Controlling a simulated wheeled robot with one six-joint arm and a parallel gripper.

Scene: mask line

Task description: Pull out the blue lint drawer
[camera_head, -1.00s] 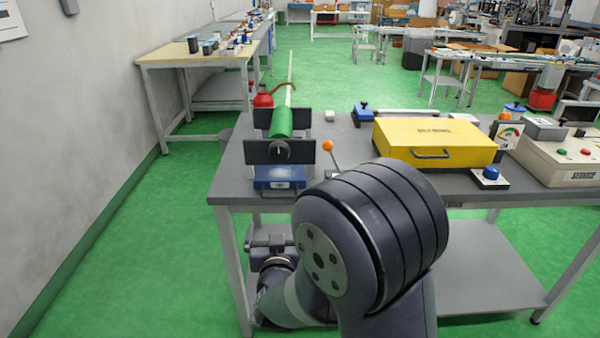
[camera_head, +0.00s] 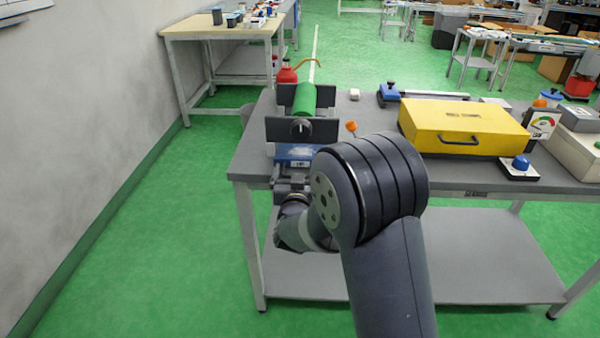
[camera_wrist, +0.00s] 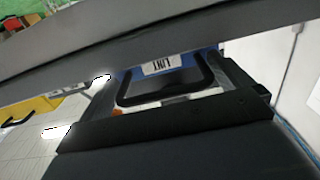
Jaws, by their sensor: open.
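The blue lint drawer (camera_head: 296,153) is at the front of the roller unit, near the table's front edge. Its white label, upside down in the wrist view, reads LINT on the blue front (camera_wrist: 160,66). Its black loop handle (camera_wrist: 165,98) faces my gripper (camera_wrist: 168,76). My gripper is open, with a finger on either side of the handle, and holds nothing. I cannot tell whether the fingers touch the handle. In the head view my gripper (camera_head: 291,180) is just in front of the drawer, partly hidden by my arm.
The grey table (camera_head: 375,166) edge runs just below the drawer. A lever with an orange knob (camera_head: 351,126) stands right of the unit, and a yellow box (camera_head: 465,118) sits further right. Open green floor lies at left, up to a grey wall.

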